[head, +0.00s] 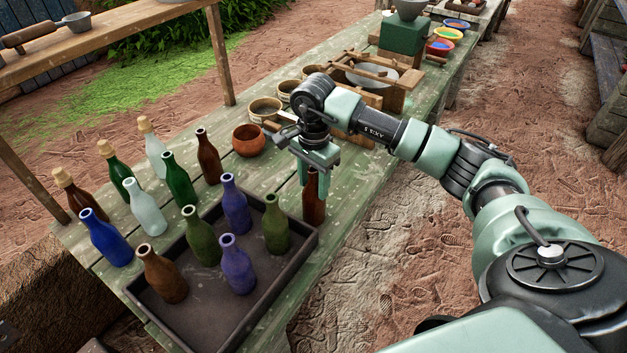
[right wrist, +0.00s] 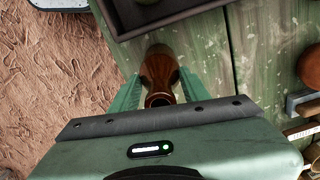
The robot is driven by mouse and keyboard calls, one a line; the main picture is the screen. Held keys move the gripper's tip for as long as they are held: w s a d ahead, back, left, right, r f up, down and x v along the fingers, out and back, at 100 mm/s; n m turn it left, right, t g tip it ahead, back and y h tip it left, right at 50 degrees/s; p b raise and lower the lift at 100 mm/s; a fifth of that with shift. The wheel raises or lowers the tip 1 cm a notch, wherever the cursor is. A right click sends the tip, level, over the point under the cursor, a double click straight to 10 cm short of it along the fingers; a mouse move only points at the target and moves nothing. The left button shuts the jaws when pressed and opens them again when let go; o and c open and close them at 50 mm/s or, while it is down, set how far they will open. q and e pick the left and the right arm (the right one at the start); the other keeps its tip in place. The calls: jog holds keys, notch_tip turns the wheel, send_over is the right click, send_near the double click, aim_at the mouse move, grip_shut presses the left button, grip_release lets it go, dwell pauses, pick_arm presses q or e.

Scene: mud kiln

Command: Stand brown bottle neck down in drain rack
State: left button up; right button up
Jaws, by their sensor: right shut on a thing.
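A brown bottle (head: 314,209) is upright, neck up, near the table's right edge, just beyond the dark tray. My right gripper (head: 314,178) comes down from above and is shut on its upper part. In the right wrist view the bottle (right wrist: 160,68) is between the two green fingers. I cannot tell whether its base touches the table. A wooden barred frame (head: 352,66) with a pale round basin stands farther along the table and looks like the drain rack; my arm partly hides it. My left gripper is not in view.
The dark tray (head: 308,240) holds several brown, green and blue bottles. More bottles, some corked, stand left of it, including a green one (head: 179,180). An orange clay pot (head: 248,140) and several bowls (head: 265,110) stand between the bottles and the frame.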

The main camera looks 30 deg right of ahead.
jog(key=o, duration=1.5)
jog(key=shift+f, duration=0.1)
notch_tip(320, 180, up, 12)
jog(key=shift+r+b, duration=0.15)
jog(key=shift+b, duration=1.1)
